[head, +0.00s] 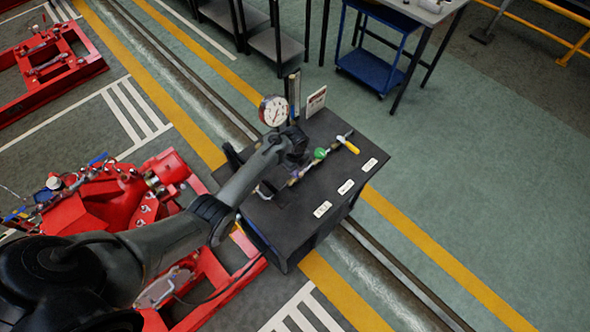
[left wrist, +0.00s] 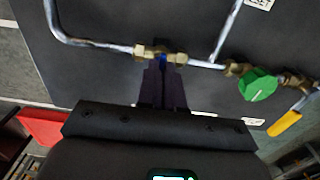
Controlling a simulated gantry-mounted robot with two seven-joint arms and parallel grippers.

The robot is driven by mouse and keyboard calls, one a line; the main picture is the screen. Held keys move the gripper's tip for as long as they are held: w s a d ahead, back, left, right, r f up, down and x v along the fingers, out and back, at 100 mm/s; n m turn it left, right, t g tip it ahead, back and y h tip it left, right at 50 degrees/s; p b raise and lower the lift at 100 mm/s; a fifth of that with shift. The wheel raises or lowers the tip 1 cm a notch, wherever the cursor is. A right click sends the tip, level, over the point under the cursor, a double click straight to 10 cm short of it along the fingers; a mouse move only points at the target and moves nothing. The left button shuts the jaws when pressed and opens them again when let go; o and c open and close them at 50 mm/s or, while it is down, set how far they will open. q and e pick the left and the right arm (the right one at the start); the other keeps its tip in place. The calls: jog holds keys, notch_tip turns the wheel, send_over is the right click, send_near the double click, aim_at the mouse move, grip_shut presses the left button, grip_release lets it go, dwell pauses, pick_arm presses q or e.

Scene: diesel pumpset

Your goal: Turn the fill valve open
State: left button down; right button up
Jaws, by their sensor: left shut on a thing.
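A pipe line with brass valves runs across a dark bench top (head: 290,218). My left gripper (left wrist: 162,80) is over the bench, its two fingers close together on the small blue handle (left wrist: 163,59) of a brass valve (left wrist: 147,52). Most of the blue handle is hidden by the fingers. A round green knob (left wrist: 258,85) sits further right on the same line, also in the head view (head: 320,153). A yellow lever (left wrist: 284,124) is at the right end, and it also shows in the head view (head: 349,146). I cannot read which valve is labelled fill. My right gripper is not in view.
A pressure gauge (head: 274,111) and a sign (head: 316,101) stand at the bench's back. White labels (head: 322,209) lie along its front. A red pumpset (head: 105,200) is left of the bench. Open floor lies to the right.

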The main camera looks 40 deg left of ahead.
pick_arm(q)
jog(key=shift+r+n+p, duration=0.15)
jog(key=shift+n+p, duration=0.5)
jog(key=shift+n, duration=0.15)
jog(key=n+p, duration=0.1)
jog(key=n, duration=0.1)
jog(key=shift+n, duration=0.3)
jog(key=n+p, duration=0.2)
jog(key=n, duration=0.2)
jog(key=shift+n, duration=0.3)
jog(key=n+p, duration=0.1)
jog(key=n, duration=0.4)
jog(key=shift+n, duration=1.5)
